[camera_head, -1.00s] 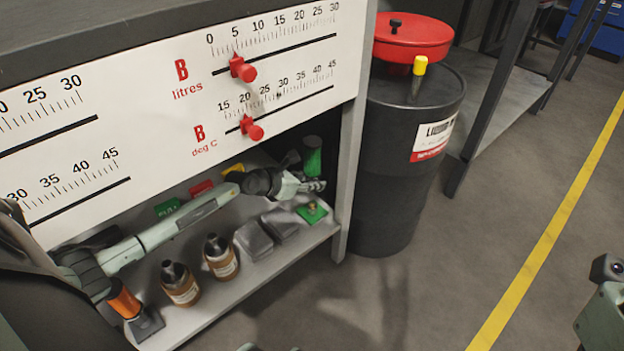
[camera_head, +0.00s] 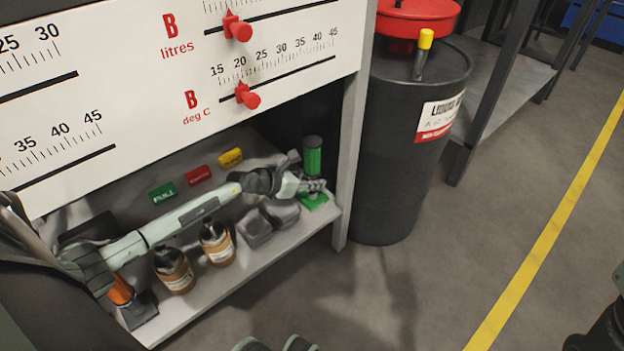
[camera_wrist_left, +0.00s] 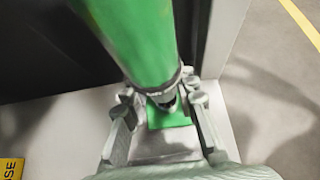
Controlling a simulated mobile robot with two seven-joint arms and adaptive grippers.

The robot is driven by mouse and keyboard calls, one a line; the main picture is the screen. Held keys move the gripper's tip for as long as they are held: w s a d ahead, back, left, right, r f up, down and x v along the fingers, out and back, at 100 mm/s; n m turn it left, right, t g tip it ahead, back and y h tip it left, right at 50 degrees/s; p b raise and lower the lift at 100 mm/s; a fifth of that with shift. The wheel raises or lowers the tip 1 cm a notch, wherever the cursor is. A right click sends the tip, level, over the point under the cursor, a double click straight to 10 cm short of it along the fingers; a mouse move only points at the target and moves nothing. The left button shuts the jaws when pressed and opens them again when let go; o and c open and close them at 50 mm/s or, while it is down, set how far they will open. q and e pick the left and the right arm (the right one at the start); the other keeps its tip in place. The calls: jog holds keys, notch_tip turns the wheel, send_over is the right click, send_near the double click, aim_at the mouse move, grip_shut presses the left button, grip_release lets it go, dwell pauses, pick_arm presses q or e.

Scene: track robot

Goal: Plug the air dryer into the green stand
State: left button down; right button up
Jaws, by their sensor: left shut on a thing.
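The air dryer, a green cylinder with a dark top (camera_head: 312,158), stands upright at the right end of the low shelf in the head view. My left gripper (camera_head: 313,187) is shut on its lower end. The green stand (camera_head: 312,203) lies directly below, mostly hidden by the gripper. In the left wrist view the dryer (camera_wrist_left: 135,40) tapers to a dark lower end between my fingers (camera_wrist_left: 165,107), with the stand's green plate (camera_wrist_left: 168,118) beneath it. Whether the dryer touches the stand's fitting is hidden. My right gripper is not clearly seen.
Two brown bottles (camera_head: 216,242) and dark grey blocks (camera_head: 268,222) stand on the shelf (camera_head: 215,290) in front of my left arm. Green, red and yellow labels (camera_head: 198,175) are behind it. A grey post (camera_head: 348,160) and black drum (camera_head: 400,150) are at the right.

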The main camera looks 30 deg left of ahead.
pick_arm(q)
jog(key=shift+r+p, duration=0.1)
jog(key=shift+p, duration=0.6)
dwell(1.3)
jog(key=shift+f+b, duration=1.05)
jog(key=shift+f, duration=0.55)
jog(key=c, duration=1.1)
grip_release()
jog(key=shift+s, duration=0.1)
jog(key=v, duration=0.7)
jog(key=shift+s+r, duration=0.15)
jog(key=shift+r, duration=0.05)
